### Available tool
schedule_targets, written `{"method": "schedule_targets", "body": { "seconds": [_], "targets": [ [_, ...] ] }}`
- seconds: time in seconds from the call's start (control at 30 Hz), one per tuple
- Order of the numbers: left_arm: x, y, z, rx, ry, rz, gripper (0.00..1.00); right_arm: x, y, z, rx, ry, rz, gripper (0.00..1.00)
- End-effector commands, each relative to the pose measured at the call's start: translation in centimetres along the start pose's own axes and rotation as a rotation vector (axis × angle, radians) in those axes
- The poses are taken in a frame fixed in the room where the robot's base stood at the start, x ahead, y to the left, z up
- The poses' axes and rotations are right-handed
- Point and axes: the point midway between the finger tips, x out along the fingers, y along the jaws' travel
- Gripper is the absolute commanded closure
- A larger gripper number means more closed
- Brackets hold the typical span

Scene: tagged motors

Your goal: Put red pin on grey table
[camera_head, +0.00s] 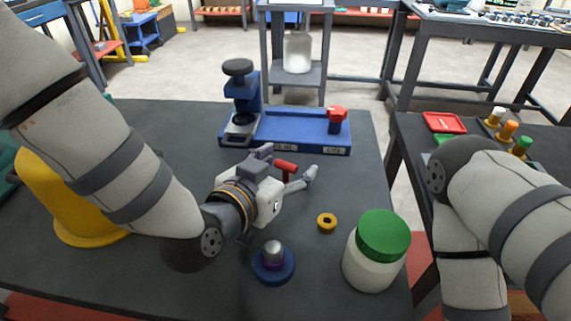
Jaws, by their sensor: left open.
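The red pin (286,166) is a small red piece in the middle of the table, behind my left gripper's body. My left gripper (284,167) is open, its two fingers spread to either side of the red pin. I cannot tell whether a finger touches it or whether the pin rests on the table. The grey table (160,285) is a dark grey top beneath all this. My right arm is at the right edge, and its gripper is not in view.
A blue-based metal knob (273,262), a yellow ring (327,221) and a green-lidded jar (376,252) stand in front. A yellow object (65,205) is left. A side table holds a red tray (444,122).

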Motion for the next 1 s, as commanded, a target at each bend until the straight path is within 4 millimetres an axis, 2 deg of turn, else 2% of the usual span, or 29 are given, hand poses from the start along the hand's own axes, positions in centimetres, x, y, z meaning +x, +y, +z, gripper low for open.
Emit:
{"method": "schedule_targets", "body": {
  "seconds": [0.17, 0.27, 0.53, 0.63, 0.8, 1.0],
  "targets": [
    [-0.6, 0.0, -0.4, 0.001, 0.0, 0.0, 0.36, -0.2, 0.0, -0.1, 0.0, 0.007, 0.0, 0.6],
    [-2.6, 0.0, -0.5, 0.002, 0.0, 0.0, 0.36, -0.8, 0.0, -0.4, 0.0, 0.02, -0.001, 0.6],
    [-9.3, 0.0, -0.6, 0.002, 0.003, -0.001, 0.36, -2.1, -0.1, -1.1, 0.001, 0.056, -0.003, 0.6],
    [-11.1, 0.0, -1.2, 0.008, 0.012, -0.003, 0.36, -4.1, -0.1, -2.1, 0.001, 0.114, -0.005, 0.6],
    [-12.2, 0.0, -0.7, 0.003, 0.007, -0.001, 0.36, -5.0, -0.1, -2.6, 0.001, 0.142, -0.006, 0.6],
    [-12.1, 0.0, -0.3, -0.001, 0.0, 0.001, 0.36, -4.7, -0.1, -2.5, 0.001, 0.135, -0.006, 0.6]
  ]
}}
